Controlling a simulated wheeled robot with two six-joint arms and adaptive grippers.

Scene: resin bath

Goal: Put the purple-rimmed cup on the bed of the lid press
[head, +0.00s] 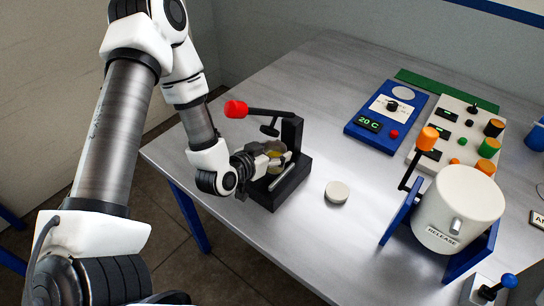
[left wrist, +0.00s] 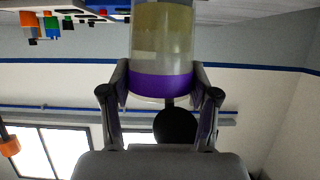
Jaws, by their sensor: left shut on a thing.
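The purple-rimmed cup (left wrist: 162,82) is clear with pale yellow contents. In the left wrist view, which looks upside down, it stands between the two fingers, its purple band at their tips. My left gripper (head: 266,164) is shut on it. The lid press (head: 291,133) is black with a red-knobbed lever and stands near the table's left edge. In the head view the gripper reaches in from the left, over the bed and under the lever. The cup is mostly hidden there, and I cannot tell whether it touches the bed. My right gripper is out of view.
A pale round disc (head: 337,192) lies on the table right of the press. A white drum (head: 457,208) in a blue stand is at right. A blue 20 C unit (head: 386,108) and a control box (head: 455,132) stand behind. The table between is clear.

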